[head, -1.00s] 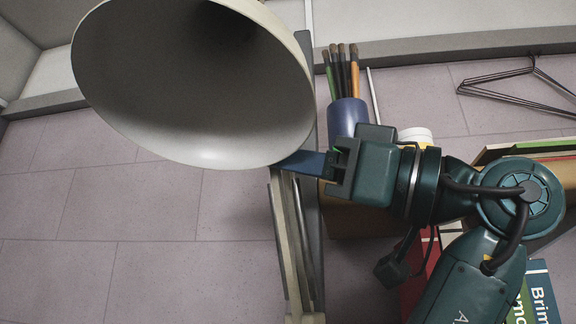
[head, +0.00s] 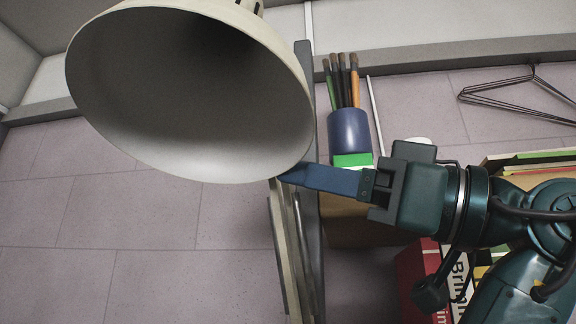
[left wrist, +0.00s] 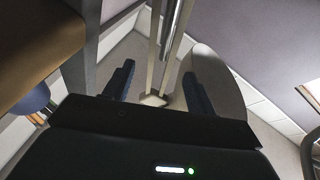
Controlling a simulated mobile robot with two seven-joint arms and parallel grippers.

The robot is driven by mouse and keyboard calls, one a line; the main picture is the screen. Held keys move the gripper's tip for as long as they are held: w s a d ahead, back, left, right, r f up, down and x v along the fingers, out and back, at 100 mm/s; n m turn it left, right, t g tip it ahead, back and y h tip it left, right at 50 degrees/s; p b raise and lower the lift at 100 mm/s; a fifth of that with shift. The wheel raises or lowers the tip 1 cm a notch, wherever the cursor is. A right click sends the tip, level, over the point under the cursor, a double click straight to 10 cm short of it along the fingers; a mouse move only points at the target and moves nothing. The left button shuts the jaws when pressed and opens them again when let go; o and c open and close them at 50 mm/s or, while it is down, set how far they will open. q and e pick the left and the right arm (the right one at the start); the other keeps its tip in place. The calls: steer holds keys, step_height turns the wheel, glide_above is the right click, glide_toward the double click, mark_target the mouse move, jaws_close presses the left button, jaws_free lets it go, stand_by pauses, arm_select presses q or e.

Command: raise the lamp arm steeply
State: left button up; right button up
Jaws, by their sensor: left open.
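The desk lamp has a large cream shade (head: 190,95), its open mouth facing me, at the upper left of the head view. Its arm (head: 283,250) is a pair of pale parallel bars running down from behind the shade. My left gripper (head: 290,176) is at the shade's lower right rim, its blue finger reaching across the top of the bars. In the left wrist view, the gripper's two fingers (left wrist: 157,82) are spread apart, with the lamp bars (left wrist: 167,45) beyond and between them. The shade (left wrist: 215,75) is behind the right finger. My right gripper is not in view.
A blue cup (head: 350,132) of brushes stands on a brown box (head: 362,226) just behind my gripper. Books (head: 415,285) are at the lower right, partly hidden by my arm. A wire hanger (head: 520,92) lies at the upper right. The tiled area at left is clear.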

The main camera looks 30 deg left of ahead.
arm_select(q)
steer(key=p+v, duration=0.1)
steer(key=v, duration=0.3)
steer(key=shift+d+f, duration=0.2)
steer(key=shift+d, duration=0.15)
stand_by(0.5)
